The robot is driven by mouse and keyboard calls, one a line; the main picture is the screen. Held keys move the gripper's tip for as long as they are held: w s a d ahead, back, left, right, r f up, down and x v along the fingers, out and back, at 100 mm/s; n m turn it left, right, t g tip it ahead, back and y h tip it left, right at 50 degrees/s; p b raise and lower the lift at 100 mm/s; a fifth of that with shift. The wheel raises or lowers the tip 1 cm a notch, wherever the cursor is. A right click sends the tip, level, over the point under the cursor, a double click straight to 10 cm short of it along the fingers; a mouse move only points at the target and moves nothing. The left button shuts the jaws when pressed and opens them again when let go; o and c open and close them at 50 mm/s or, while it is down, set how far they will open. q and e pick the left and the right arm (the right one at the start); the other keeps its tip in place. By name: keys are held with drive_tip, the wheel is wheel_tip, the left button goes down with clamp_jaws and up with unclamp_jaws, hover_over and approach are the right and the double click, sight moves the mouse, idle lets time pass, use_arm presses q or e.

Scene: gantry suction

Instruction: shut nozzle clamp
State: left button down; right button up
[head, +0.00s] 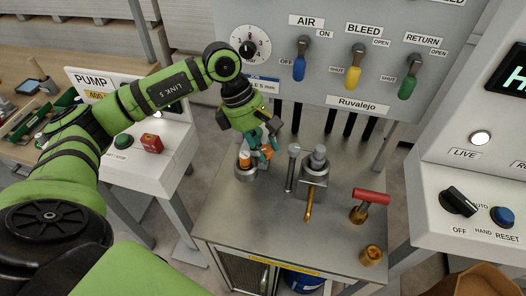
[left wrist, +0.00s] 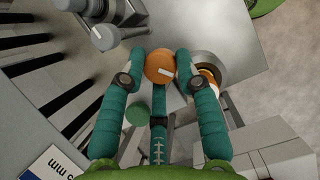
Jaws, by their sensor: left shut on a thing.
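My left gripper (head: 265,152) reaches down over the left part of the steel bench top. In the left wrist view its teal fingers (left wrist: 160,68) are closed around a round orange knob (left wrist: 160,66) with a white line across its top. Beside the knob is a metal cup with an orange band (left wrist: 207,72); it also shows in the head view (head: 245,165). The fingers partly hide the knob in the head view. Whether the knob belongs to the nozzle clamp I cannot tell. A grey block with a post (head: 314,175) and a brass spout (head: 308,206) stands to the right. My right gripper is out of view.
A grey upright lever (head: 292,166) stands close to the right of my gripper. A red T-handle on a brass fitting (head: 370,197) and another brass fitting (head: 372,255) are farther right. The valve panel (head: 330,70) rises behind. The bench top's (head: 240,220) front left is clear.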

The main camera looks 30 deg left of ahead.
use_arm(q)
drive_tip(key=n+b, duration=0.1)
drive_tip(key=b, duration=0.1)
drive_tip(key=n+t+b, duration=0.1)
drive_tip(key=n, duration=0.1)
drive_tip(key=n+t+b, duration=0.1)
drive_tip(key=n+b, duration=0.1)
drive_tip(key=shift+s+d+f+y+b, duration=0.25)
drive_tip(key=shift+f+y+b, duration=0.05)
drive_tip(key=shift+y, duration=0.1)
drive_tip(key=n+b, duration=0.2)
drive_tip(key=n, duration=0.1)
drive_tip(key=shift+r+t+y, duration=0.15)
drive_tip(key=shift+t+y, duration=0.25)
drive_tip(key=shift+r+n+b, duration=0.15)
drive_tip(key=shift+n+b, duration=0.55)
drive_tip(key=shift+n, duration=0.3)
drive_tip(key=shift+r+t+y, duration=0.15)
drive_tip(key=shift+t+y, duration=0.15)
drive_tip(key=shift+y, duration=0.1)
drive_tip(key=c, duration=0.9)
unclamp_jaws()
drive_tip(key=shift+c, duration=0.2)
drive_tip(key=shift+w+d, duration=0.1)
drive_tip(key=shift+d, duration=0.1)
drive_tip(key=shift+a, duration=0.15)
